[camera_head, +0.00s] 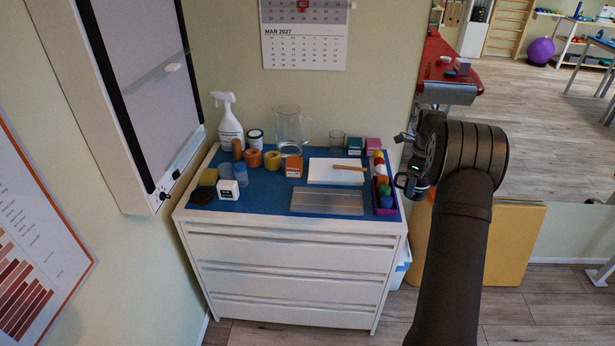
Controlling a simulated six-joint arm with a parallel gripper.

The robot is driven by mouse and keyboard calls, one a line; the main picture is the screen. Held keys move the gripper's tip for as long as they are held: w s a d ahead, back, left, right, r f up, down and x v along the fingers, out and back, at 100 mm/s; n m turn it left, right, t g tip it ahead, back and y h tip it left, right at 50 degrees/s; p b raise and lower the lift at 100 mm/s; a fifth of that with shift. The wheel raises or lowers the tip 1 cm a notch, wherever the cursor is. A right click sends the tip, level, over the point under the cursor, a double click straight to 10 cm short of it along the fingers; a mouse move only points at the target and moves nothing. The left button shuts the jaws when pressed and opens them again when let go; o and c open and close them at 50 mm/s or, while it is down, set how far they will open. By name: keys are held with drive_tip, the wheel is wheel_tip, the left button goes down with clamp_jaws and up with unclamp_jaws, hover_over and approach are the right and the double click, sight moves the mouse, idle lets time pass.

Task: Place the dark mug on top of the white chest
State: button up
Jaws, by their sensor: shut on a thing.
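The white chest (292,262) is a drawer unit below the calendar, with a blue top surface crowded with items. My gripper (411,176) is just right of the chest's top right edge in the picture. It is shut on the dark mug (402,182), which looks dark blue and hangs below the fingers. The mug appears close to the purple tray at the chest's right edge; the exact gap and height are hard to tell. The fingers are small and partly hidden by my arm.
On the chest, a purple tray (386,211) with coloured balls, a clear flat box (327,202), a white pad with a pencil (322,171), a glass jug (289,128) and a spray bottle (229,122) stand. Bare blue (262,200) shows front left of centre. A wall cabinet hangs left.

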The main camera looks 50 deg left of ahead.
drive_tip(key=s+a+r, duration=0.1)
drive_tip(key=s+a, duration=2.4)
drive_tip(key=s+a+f, duration=0.4)
drive_tip(key=a, duration=0.1)
drive_tip(key=s+a+f, duration=0.2)
drive_tip(key=a, duration=0.1)
drive_tip(key=shift+s+a, duration=0.2)
drive_tip(key=shift+s, duration=0.05)
drive_tip(key=shift+s+a+f, duration=0.25)
drive_tip(key=shift+a+f, duration=0.05)
drive_tip(key=shift+f, duration=1.9)
drive_tip(key=shift+f, duration=0.15)
drive_tip(key=o, duration=1.3)
